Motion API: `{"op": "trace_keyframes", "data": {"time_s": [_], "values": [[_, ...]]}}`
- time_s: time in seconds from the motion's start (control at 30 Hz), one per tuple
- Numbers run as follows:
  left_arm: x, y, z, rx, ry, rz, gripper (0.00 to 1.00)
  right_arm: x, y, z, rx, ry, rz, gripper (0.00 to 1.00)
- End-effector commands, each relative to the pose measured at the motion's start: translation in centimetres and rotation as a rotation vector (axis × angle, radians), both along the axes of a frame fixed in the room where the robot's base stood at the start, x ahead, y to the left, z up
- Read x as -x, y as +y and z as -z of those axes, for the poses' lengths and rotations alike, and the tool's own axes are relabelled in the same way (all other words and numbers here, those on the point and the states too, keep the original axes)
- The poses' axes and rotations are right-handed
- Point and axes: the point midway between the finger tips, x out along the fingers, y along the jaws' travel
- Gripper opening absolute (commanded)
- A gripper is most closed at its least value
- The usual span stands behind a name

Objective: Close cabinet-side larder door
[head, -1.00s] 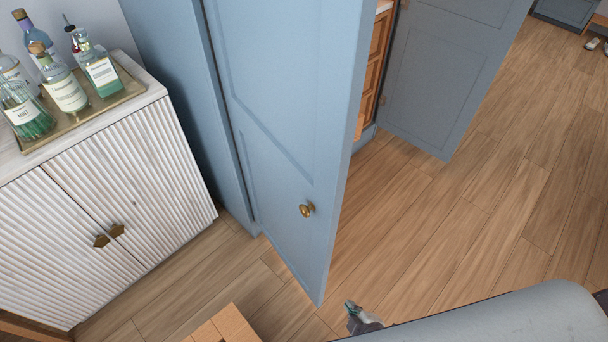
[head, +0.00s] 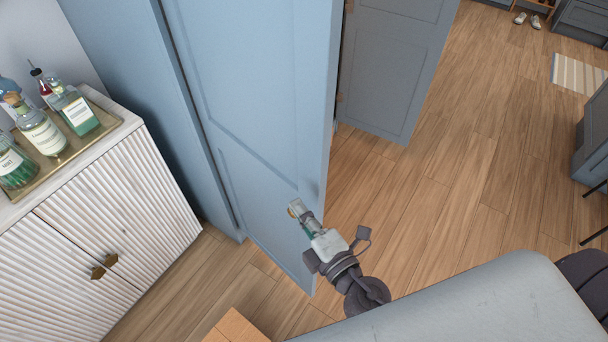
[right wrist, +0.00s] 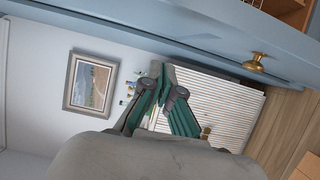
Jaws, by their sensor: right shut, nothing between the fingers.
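The cabinet-side larder door (head: 262,90) is a blue panelled door standing open beside the white cabinet. My right gripper (head: 298,208) is shut and empty, in front of the lower part of this door near its free edge. In the head view it covers most of the knob area. In the right wrist view the brass knob (right wrist: 255,63) shows on the blue door (right wrist: 190,38), to the right of the gripper fingers (right wrist: 164,82) and apart from them. Whether the gripper touches the door is unclear. My left gripper is not in view.
The other larder door (head: 400,70) stands open further back. A white ribbed cabinet (head: 110,215) with a tray (head: 104,124) of bottles stands at left. A wooden piece (head: 235,327) is at the bottom edge.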

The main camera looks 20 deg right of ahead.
Motion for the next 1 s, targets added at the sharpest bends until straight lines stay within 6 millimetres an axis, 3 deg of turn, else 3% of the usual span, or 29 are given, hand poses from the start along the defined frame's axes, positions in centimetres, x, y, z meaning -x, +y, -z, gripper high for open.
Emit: {"op": "trace_keyframes", "data": {"time_s": [0.03,0.2,0.5,1.0], "values": [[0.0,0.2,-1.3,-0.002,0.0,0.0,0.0,-1.2,0.3,-0.7,0.0,-0.002,0.0,0.0],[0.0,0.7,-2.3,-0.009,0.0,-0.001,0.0,-4.2,0.4,-0.2,0.004,-0.001,0.001,0.0],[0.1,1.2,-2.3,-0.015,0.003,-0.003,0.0,-5.4,-2.4,0.1,0.0,0.001,-0.001,0.0],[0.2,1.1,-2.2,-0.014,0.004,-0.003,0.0,-5.6,-2.9,0.2,-0.001,0.001,-0.004,0.0]]}}
